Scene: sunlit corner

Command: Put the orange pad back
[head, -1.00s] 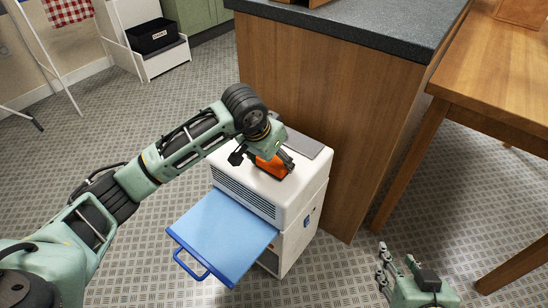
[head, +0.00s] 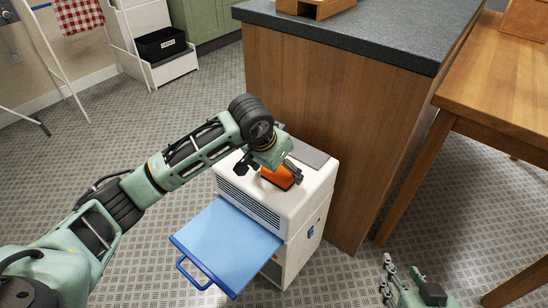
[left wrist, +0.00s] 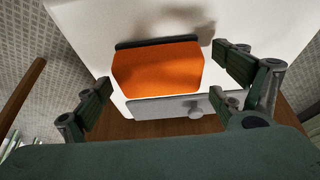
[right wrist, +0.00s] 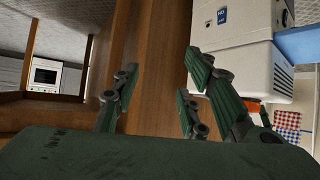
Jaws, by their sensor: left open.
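The orange pad (head: 282,178) lies on top of a white appliance (head: 309,192). In the left wrist view the orange pad (left wrist: 158,69) has a dark strip along its far edge and sits between my open fingers. My left gripper (head: 270,172) is open just above the pad, with a finger on each side and no visible grip on it. My right gripper (head: 388,278) is low at the bottom right of the head view. In the right wrist view my right gripper (right wrist: 155,95) has its fingers apart with nothing between them.
A grey panel (head: 308,153) lies on the appliance top behind the pad. A blue tray with a handle (head: 225,243) sticks out from the appliance's front. A wooden counter (head: 335,110) stands close behind it. A wooden table (head: 500,95) is at the right.

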